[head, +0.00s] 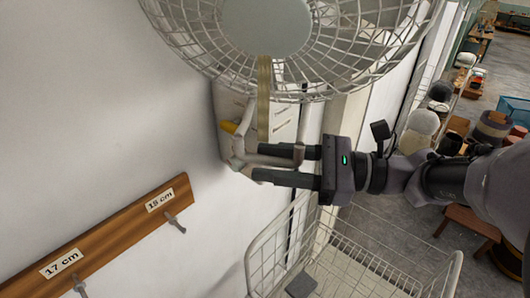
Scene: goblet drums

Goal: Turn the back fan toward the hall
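The white fan (290,40) is on the wall at the top of the head view, its round cage cut off by the upper edge. A pale grey disc is at its middle, and a tan strip (264,100) hangs in front. Below and behind the cage is its off-white wall mount (232,112), with a yellow piece on it. A pale bar (270,158) sticks out from the mount to the right. My gripper (277,164) reaches in from the right below the cage. Its dark fingers are apart, with the bar between them; whether they press on it is unclear.
A wooden rail (115,245) with pegs and size labels is on the white wall at lower left. A white wire basket (350,255) stands below my gripper. At right, a passage holds drums (420,122), wooden stools and a blue crate (515,110).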

